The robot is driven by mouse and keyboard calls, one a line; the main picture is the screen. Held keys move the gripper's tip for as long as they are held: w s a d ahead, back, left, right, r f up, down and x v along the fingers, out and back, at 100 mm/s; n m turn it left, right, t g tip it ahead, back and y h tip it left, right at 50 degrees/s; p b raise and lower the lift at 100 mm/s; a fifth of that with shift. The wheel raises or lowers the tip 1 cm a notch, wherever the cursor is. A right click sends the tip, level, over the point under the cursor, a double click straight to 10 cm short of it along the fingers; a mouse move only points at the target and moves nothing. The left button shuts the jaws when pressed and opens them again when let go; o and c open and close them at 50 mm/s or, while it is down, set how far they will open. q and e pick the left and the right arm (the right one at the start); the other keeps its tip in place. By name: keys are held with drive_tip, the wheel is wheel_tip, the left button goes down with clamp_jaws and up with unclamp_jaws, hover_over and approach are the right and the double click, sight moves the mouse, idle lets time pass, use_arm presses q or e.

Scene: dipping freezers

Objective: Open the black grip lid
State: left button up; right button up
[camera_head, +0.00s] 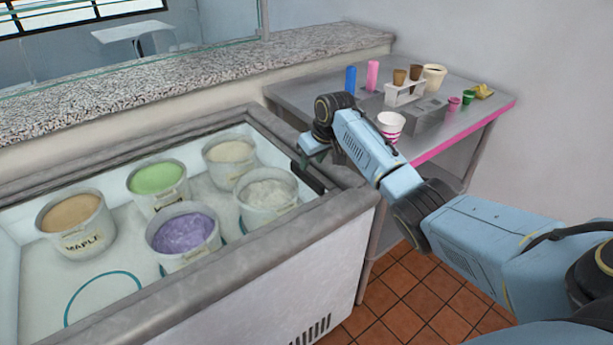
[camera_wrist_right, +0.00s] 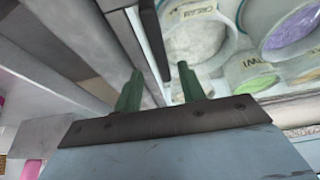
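The black grip (camera_head: 308,178) is a dark bar at the right end of the freezer's clear lid (camera_head: 240,118), along the inner edge of the grey frame. In the right wrist view the black grip (camera_wrist_right: 154,38) runs down from the top towards the gap between my fingers. My right gripper (camera_head: 312,150) is over the right end of the freezer, close to the grip. Its two green fingers (camera_wrist_right: 160,84) are apart, with nothing clearly held between them. I cannot tell whether they touch the grip. My left gripper is not in view.
Several ice cream tubs (camera_head: 183,238) stand inside the freezer (camera_head: 250,262). A steel table (camera_head: 455,122) with cups and a holder is at the right, behind my right arm. A granite ledge (camera_head: 150,82) runs behind the freezer. Tiled floor (camera_head: 400,300) is free in front of the table.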

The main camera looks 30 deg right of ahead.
sight(307, 172)
drive_tip(key=b+x, duration=0.1)
drive_tip(key=x, duration=0.4)
drive_tip(key=shift+w+f+b, duration=0.15)
drive_tip(key=shift+f+b, duration=0.15)
drive_tip(key=shift+b, duration=0.05)
drive_tip(key=shift+w+f+b, duration=0.3)
drive_tip(key=shift+f, duration=0.35)
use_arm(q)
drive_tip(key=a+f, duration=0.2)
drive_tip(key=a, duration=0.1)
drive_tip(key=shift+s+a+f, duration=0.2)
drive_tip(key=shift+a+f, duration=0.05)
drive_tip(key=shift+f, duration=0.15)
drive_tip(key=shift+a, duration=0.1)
use_arm(e)
clamp_jaws()
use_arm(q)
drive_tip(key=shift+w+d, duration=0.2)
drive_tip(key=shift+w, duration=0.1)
